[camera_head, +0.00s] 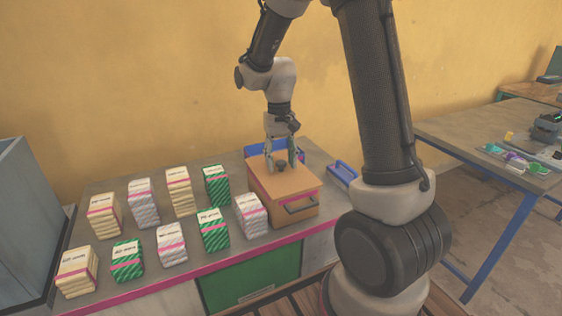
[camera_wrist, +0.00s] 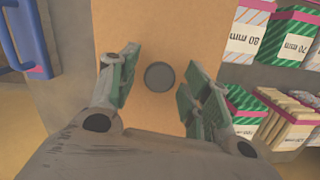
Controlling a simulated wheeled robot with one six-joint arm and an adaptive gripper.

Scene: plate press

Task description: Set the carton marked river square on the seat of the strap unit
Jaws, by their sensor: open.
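Several small cartons stand on the bench left of a wooden box. They are yellow-striped (camera_head: 104,217), grey-striped (camera_head: 143,203) and green-striped (camera_head: 213,232), with pink bands and white labels. The labels are too small to read in the head view, so I cannot tell which is marked river. The wrist view shows labels reading 80 mm (camera_wrist: 246,35) and 70 mm (camera_wrist: 293,43). The box has a tan top (camera_head: 261,175) and a dark round knob (camera_wrist: 160,76). My gripper (camera_head: 281,163) is open and empty, its fingers on either side of the knob. I cannot identify the strap unit.
A black handle (camera_head: 300,206) is on the box's front. A blue frame (camera_head: 259,150) is behind the box; a blue handle (camera_head: 344,173) is to its right. A grey bin (camera_head: 22,225) stands at far left, another table (camera_head: 455,140) at right.

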